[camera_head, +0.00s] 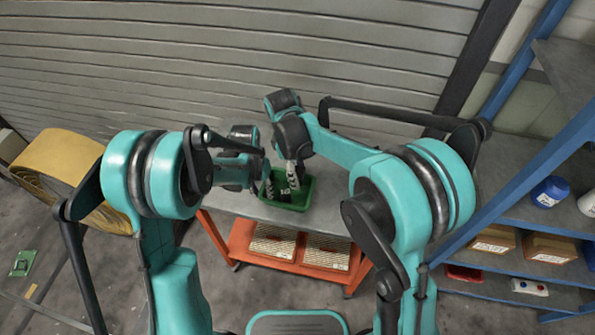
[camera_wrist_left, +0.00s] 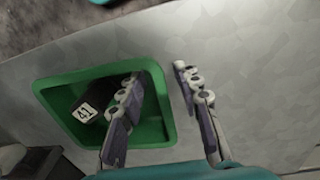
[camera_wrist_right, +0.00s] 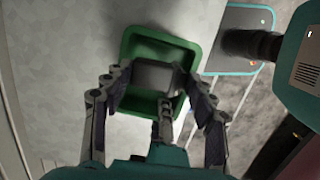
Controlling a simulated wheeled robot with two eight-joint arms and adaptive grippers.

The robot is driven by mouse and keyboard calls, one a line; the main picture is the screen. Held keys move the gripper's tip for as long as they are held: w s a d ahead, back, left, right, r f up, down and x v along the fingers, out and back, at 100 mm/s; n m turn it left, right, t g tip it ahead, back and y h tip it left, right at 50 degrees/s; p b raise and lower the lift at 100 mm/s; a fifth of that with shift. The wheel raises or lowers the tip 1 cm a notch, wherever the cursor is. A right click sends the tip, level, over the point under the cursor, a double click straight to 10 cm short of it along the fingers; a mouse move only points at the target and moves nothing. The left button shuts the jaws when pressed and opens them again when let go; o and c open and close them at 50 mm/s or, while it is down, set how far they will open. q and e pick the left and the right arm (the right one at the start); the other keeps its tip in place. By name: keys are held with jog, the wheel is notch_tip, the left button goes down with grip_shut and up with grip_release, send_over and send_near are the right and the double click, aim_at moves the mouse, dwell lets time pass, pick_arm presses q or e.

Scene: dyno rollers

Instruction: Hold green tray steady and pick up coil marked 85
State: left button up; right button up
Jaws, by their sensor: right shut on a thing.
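The green tray (camera_head: 308,190) stands on the grey table; it also shows in the left wrist view (camera_wrist_left: 55,75) and the right wrist view (camera_wrist_right: 190,45). My left gripper (camera_wrist_left: 160,100) straddles one tray wall, one finger inside and one outside, with a gap between them. A black coil with a white label reading like 41 (camera_wrist_left: 88,108) lies in the tray. My right gripper (camera_wrist_right: 158,92) points down into the tray and is shut on a grey block-like coil (camera_wrist_right: 155,74). No number is readable on it. In the head view my right gripper (camera_head: 292,176) partly hides the tray's inside.
A grey table (camera_head: 240,205) holds the tray. An orange cart (camera_head: 240,243) with boxes stands below. A blue-framed shelf (camera_head: 500,210) with a blue jar (camera_head: 550,191) is at right. A yellow roll (camera_head: 55,165) stands at left. A shutter closes the back.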

pick_arm(q)
notch_tip(320, 180, up, 12)
jog(key=shift+a, duration=0.45)
